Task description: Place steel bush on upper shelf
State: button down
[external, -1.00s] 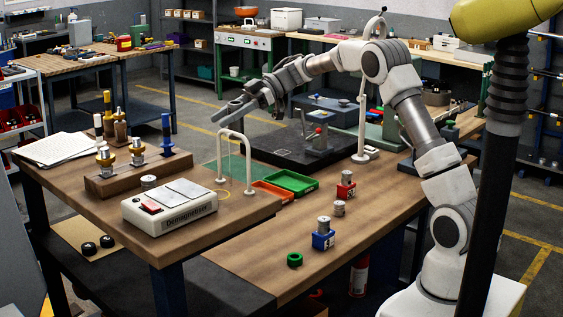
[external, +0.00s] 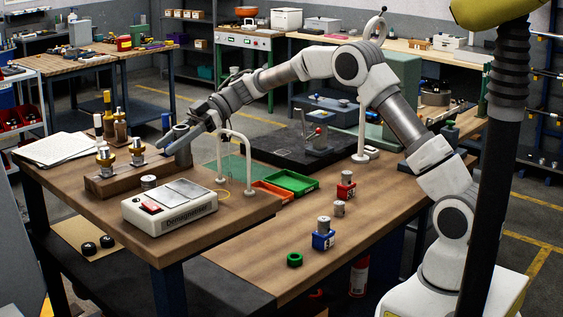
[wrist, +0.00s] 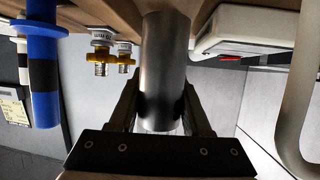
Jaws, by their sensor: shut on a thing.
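I cannot pick out which surface is the upper shelf.
The white demagnetiser (external: 170,206) stands in front of my gripper. The gauge stand (external: 110,186) is to its left, with a blue-handled gauge (wrist: 42,70) close by. A white arched rail (external: 236,135) stands to the right. The bench's front right has free room.

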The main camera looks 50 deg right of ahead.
aim_at(178, 156)
jog(key=shift+f, duration=1.9)
jog(key=shift+f, duration=0.15)
jog(key=shift+c, duration=1.8)
grip_release()
jog(key=shift+f, duration=0.1)
